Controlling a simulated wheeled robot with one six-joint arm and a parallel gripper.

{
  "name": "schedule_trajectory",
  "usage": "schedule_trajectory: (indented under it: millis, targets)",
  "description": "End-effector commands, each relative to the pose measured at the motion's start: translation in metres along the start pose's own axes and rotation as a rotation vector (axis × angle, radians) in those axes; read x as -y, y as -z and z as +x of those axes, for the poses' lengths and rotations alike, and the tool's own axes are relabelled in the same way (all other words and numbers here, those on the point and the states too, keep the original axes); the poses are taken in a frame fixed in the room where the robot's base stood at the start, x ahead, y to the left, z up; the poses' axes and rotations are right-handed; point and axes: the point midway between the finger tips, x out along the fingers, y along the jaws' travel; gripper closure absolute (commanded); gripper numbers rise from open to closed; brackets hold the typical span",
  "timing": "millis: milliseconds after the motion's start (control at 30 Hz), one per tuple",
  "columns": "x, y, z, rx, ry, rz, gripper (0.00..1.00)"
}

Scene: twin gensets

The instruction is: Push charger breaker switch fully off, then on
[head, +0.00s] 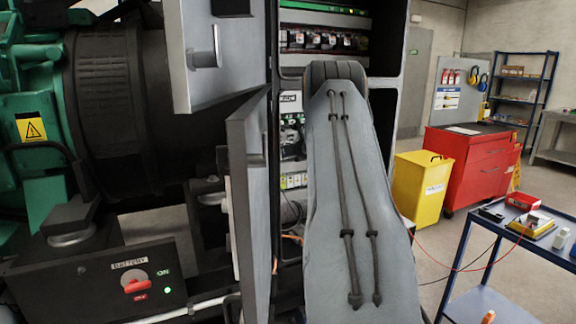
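An open control cabinet (384,100) stands in the middle of the head view. A row of breakers or relays (322,40) shows in its upper part. More small devices (291,135) show lower down, in a narrow gap left of my arm. I cannot tell which of these is the charger breaker switch; it may be hidden behind my arm. My grey arm link, with two dark cables along it, covers much of the cabinet's middle and lower part. My gripper is not visible; the arm hides whatever is beyond it.
Two open cabinet doors (198,65) (250,190) stand left of the opening, close to my arm. A battery box with a red switch (136,284) is at the lower left. A blue trolley (480,262), yellow bin (422,185) and red tool chest (470,160) are at the right.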

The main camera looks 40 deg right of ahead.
Motion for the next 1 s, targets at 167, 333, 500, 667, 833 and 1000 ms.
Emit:
schedule_trajectory:
  millis: [167, 333, 500, 667, 833, 1000]
  targets:
    - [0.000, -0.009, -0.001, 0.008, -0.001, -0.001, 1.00]
    - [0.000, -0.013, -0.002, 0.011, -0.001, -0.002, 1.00]
    - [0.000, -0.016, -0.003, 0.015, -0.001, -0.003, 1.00]
    - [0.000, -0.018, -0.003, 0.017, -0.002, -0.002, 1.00]
    - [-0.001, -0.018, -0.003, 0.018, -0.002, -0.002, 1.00]
    - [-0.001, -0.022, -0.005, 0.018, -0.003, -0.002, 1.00]
